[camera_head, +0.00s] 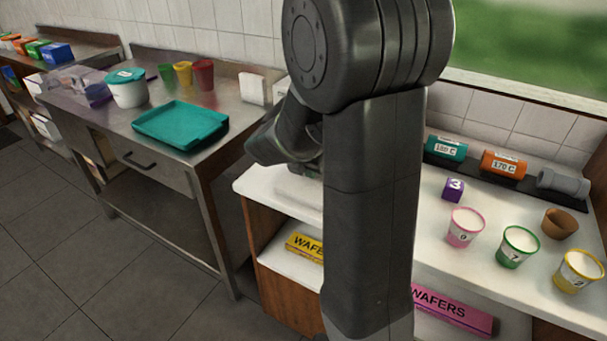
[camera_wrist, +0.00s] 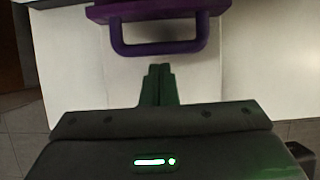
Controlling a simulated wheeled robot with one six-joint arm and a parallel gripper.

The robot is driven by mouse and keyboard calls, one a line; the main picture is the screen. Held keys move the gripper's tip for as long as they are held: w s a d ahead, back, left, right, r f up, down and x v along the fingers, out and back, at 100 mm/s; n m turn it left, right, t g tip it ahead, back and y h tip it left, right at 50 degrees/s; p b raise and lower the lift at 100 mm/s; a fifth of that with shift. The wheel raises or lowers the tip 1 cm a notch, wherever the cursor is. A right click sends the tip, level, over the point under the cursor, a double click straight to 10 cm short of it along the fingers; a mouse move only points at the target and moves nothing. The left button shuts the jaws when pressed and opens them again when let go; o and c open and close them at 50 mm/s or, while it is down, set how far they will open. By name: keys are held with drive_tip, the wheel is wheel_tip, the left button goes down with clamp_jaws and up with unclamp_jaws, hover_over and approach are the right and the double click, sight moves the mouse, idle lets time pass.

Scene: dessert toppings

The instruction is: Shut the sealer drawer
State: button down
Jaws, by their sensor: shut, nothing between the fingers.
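A purple drawer front (camera_wrist: 150,10) with a purple loop handle (camera_wrist: 160,48) shows at the top of the wrist view, over a white surface. My gripper (camera_wrist: 160,70) is shut and empty. In the picture its fingertips lie just below the handle's bar, in line with its middle; a small gap shows and I see no contact. How far the drawer stands out of the sealer cannot be told. In the head view my arm covers the middle, and the sealer, its drawer and my gripper are hidden.
The white counter (camera_head: 437,230) holds a purple cube marked 3 (camera_head: 453,189), several numbered cups, a brown cup (camera_head: 559,223), and teal (camera_head: 446,149) and orange (camera_head: 503,164) cylinders. A steel table (camera_head: 185,165) at left carries a teal tray (camera_head: 180,122) and a lidded tub (camera_head: 127,90).

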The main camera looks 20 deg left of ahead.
drive_tip(key=shift+w, duration=0.15)
drive_tip(key=shift+w+r, duration=0.15)
drive_tip(key=shift+w, duration=0.1)
drive_tip(key=w+p, duration=0.2)
drive_tip(key=w, duration=0.2)
drive_tip(key=shift+d, duration=0.15)
